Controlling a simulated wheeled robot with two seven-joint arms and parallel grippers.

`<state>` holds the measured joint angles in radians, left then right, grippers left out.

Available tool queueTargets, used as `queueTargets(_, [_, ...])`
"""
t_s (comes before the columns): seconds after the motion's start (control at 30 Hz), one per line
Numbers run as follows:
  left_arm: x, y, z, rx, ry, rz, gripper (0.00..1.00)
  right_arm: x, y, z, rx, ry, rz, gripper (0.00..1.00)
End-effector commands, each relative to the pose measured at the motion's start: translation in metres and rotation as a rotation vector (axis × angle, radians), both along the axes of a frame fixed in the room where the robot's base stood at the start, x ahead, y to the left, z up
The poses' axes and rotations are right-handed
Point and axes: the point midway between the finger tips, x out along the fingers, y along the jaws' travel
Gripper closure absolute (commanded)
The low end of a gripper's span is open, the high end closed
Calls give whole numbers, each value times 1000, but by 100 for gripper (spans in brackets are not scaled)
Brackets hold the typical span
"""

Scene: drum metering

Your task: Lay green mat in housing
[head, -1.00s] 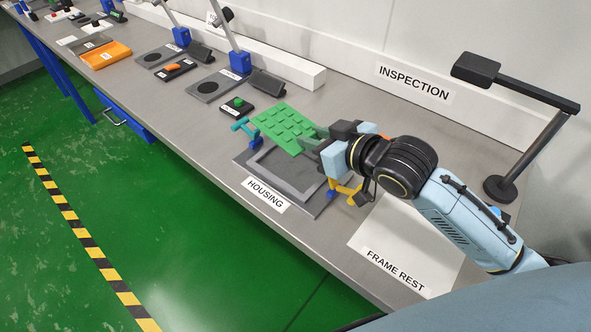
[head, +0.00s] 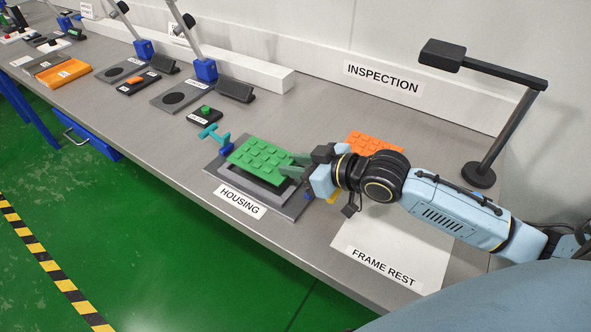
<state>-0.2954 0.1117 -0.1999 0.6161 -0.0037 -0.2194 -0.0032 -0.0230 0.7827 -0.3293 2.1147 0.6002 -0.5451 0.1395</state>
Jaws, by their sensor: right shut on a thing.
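The green mat (head: 262,158) is a flat pad with raised blocks. My right gripper (head: 296,164) is shut on its right edge. The mat is over the grey housing (head: 236,182), covering much of its recess. The mat looks slightly tilted, and I cannot tell whether it touches the housing. A teal clamp (head: 213,136) stands at the housing's far left corner. A yellow part (head: 332,197) shows at its right side, partly hidden by my gripper. My left gripper is not in view.
An orange mat (head: 374,144) lies behind my right wrist. The pale frame rest area (head: 390,245) is right of the housing and looks empty. An inspection lamp (head: 481,176) stands at the right. A black box with a green button (head: 205,114) sits behind the housing.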

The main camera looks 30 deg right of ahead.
Motion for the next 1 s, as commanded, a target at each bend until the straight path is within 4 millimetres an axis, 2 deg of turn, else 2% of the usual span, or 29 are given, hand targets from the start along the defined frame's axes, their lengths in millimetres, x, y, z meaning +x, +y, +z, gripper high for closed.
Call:
queueTargets(0.07, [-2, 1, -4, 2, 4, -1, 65, 0, 0, -11, 2, 1, -1, 100])
queueTargets(0.33, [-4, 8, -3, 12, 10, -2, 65, 0, 0, -11, 1, -2, 0, 100])
queueTargets(0.8, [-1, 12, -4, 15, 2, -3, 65, 0, 0, -23, 1, -2, 0, 100])
queueTargets(0.83, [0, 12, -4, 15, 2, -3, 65, 0, 0, -23, 1, 0, 0, 72])
queueTargets(1.0, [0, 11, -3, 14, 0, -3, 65, 0, 0, -23, 1, 0, 0, 52])
